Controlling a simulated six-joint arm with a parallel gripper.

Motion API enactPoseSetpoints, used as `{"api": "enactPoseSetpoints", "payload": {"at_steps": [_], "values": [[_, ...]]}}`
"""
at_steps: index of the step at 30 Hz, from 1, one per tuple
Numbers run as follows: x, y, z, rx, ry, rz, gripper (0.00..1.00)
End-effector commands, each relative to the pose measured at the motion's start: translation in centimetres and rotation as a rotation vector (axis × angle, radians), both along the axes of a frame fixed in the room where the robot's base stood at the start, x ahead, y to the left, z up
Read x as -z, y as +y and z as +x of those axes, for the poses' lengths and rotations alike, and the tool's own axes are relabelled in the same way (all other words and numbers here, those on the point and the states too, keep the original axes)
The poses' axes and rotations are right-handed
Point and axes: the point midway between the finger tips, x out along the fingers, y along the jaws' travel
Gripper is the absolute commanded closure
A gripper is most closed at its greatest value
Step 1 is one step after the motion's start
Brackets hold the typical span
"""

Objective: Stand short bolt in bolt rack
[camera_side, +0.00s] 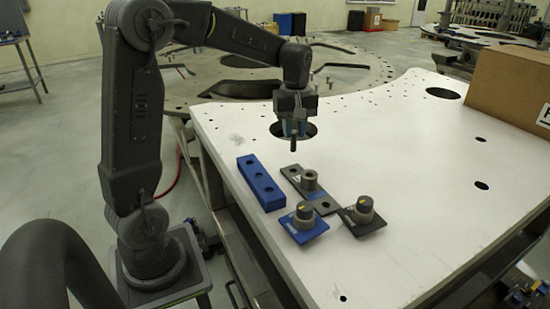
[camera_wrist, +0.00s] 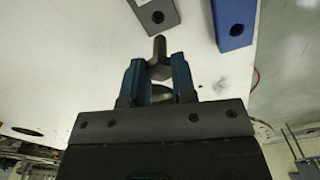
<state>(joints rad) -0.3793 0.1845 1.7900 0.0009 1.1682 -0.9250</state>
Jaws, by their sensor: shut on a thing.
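My gripper (camera_side: 294,131) is shut on the short bolt (camera_side: 293,144), a dark bolt whose shank hangs down in the side view. In the wrist view the bolt (camera_wrist: 159,48) sticks out past the two blue fingers of my gripper (camera_wrist: 160,66), its wider head between them. The blue block with a row of holes (camera_side: 260,183) looks like the bolt rack. It lies on the white table, below and left of the bolt in the side view and apart from it. One end of this block (camera_wrist: 235,22) shows in the wrist view with a hole.
A dark plate (camera_side: 322,203) with holes and an upright metal cylinder (camera_side: 309,180) lies beside the blue block. Two knobs stand in front, on a blue base (camera_side: 304,232) and a dark base (camera_side: 370,225). A cardboard box (camera_side: 508,85) is at right. The table's right part is mostly clear.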

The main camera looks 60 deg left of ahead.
Motion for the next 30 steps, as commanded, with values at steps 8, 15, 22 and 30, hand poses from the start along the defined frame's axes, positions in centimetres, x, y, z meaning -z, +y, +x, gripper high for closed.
{"api": "enactPoseSetpoints", "payload": {"at_steps": [8,15,22,30], "values": [[-2.5,-0.1,-5.9,-0.153,-0.006,0.002,0.96],[-3.3,-0.6,-9.7,-0.257,-0.002,0.000,0.96],[-2.4,-0.7,-10.1,-0.269,0.000,-0.001,0.96],[0.2,-0.7,-10.1,-0.268,0.001,-0.001,0.96]]}}
